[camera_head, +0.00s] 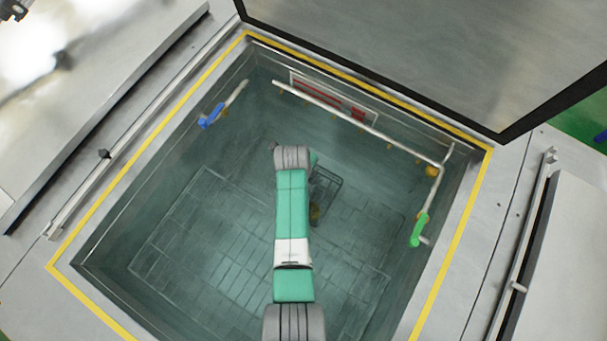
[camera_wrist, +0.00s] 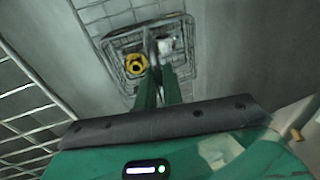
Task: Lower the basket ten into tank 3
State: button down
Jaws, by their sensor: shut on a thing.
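The wire basket (camera_head: 326,192) hangs inside the open tank, partly hidden behind my arm in the head view. In the wrist view the basket (camera_wrist: 193,72) lies beyond my fingers and holds a yellow ring-shaped part (camera_wrist: 136,64) and a pale part (camera_wrist: 166,47). My gripper (camera_wrist: 158,72) is shut on the basket, seemingly at its handle; the exact contact is hard to see. The tank (camera_head: 250,37) has a yellow-edged rim and a murky teal inside. No tank number is readable. Whether the basket touches the floor grid (camera_head: 190,255) cannot be told.
A raised lid (camera_head: 430,50) stands behind the tank. Pipes with a blue handle (camera_head: 211,116) and a green handle (camera_head: 419,229) run along the inner walls. A red-marked plate (camera_head: 330,97) is on the back wall. Wire grids (camera_wrist: 25,120) show in the wrist view.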

jog(key=c, duration=1.5)
grip_release()
jog(key=shift+w, duration=0.1)
jog(key=shift+c, duration=0.2)
jog(key=shift+o, duration=0.4)
jog(key=w+d+p+v, duration=0.2)
jog(key=p+v, duration=1.2)
jog(key=v, duration=0.5)
jog(key=shift+a+r, duration=0.45)
jog(key=shift+r, duration=0.1)
jog(key=shift+s, duration=0.1)
